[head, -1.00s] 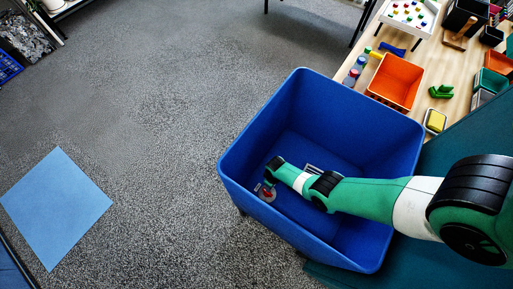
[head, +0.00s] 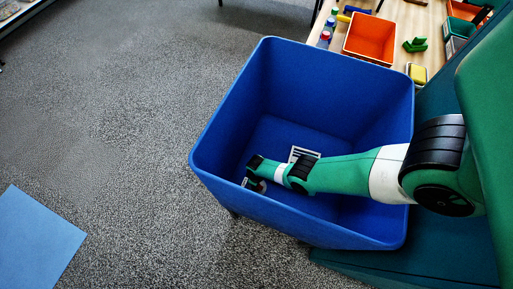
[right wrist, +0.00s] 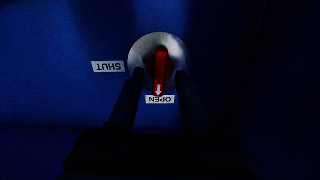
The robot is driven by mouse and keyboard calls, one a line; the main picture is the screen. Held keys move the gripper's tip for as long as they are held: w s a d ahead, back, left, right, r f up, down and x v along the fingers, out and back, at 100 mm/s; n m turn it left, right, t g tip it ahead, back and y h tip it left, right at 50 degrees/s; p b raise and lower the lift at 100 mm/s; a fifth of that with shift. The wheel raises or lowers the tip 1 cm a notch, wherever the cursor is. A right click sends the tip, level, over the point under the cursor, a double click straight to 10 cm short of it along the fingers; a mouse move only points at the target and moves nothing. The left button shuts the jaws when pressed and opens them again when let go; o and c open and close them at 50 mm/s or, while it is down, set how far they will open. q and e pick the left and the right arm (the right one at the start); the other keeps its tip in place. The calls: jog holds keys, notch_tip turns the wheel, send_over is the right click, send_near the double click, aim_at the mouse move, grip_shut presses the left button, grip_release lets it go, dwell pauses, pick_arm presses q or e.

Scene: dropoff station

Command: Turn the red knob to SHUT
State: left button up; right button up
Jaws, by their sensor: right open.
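The red knob (right wrist: 160,65) shows in the right wrist view as a red bar on a round silver plate (right wrist: 142,50). Its white arrow points down at the OPEN label (right wrist: 160,100). The SHUT label (right wrist: 108,67) is to the left; both labels read upside down. My right gripper (right wrist: 160,76) is open, with one dark finger on each side of the red bar; contact cannot be told. In the head view my right gripper (head: 254,176) is low inside the blue bin (head: 222,118), and the arm largely hides the knob. My left gripper is not in view.
The bin's tall walls surround my right arm. A white label or card (head: 304,154) shows inside the bin. Behind it, a wooden table (head: 395,12) holds an orange tray (head: 370,38), bottles and a yellow sponge (head: 417,74). Grey carpet is clear on the left, beside a blue mat (head: 35,240).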

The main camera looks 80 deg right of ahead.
jog(key=shift+f, duration=0.55)
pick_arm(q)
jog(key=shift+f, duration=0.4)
pick_arm(e)
jog(key=shift+r, duration=0.1)
grip_shut()
